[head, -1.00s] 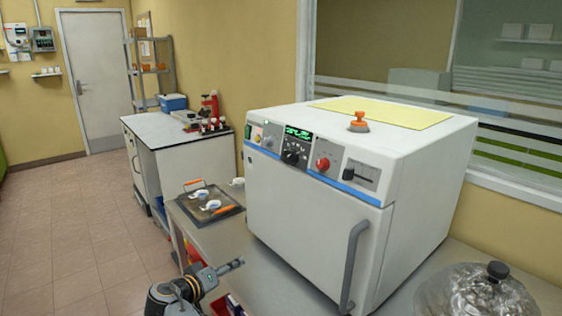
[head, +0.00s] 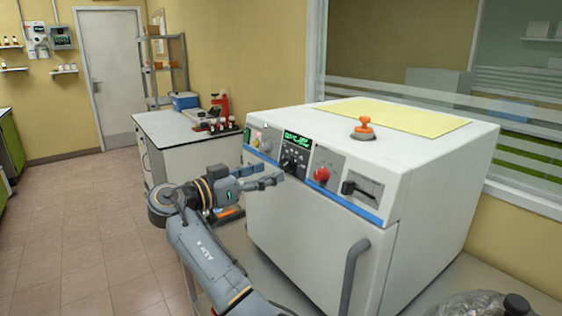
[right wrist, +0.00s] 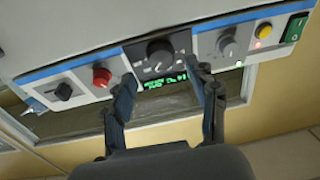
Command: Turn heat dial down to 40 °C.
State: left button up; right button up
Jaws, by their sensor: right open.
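The white oven (head: 310,235) stands on a bench with its control panel facing me. A black dial (head: 289,160) sits on a dark panel below a lit green display (head: 298,139); the numbers are too small to read. In the right wrist view, the panel is upside down and the dial (right wrist: 159,52) lies ahead between the fingers. My right gripper (head: 277,177) is open and empty, just in front of the panel and a little below the dial. In the right wrist view its fingertips (right wrist: 163,74) look apart from the dial. My left gripper is not in view.
Close beside the dial are a grey knob (right wrist: 227,45), a red button (head: 321,174) and a black slider (head: 349,187). The oven's door handle (head: 354,275) juts out below. An orange-topped piece (head: 363,128) and a yellow sheet (head: 410,117) lie on top.

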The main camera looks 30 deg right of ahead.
aim_at(284, 167)
jog(key=p+x, duration=0.1)
jog(key=x, duration=0.3)
jog(key=shift+r, duration=0.1)
jog(key=shift+w+d, duration=0.1)
jog(key=shift+d, duration=0.4)
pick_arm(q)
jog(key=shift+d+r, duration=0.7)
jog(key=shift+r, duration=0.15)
pick_arm(e)
jog(key=shift+a, duration=0.1)
jog(key=c, duration=1.1)
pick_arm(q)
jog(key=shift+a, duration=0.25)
pick_arm(e)
jog(key=shift+c, duration=0.2)
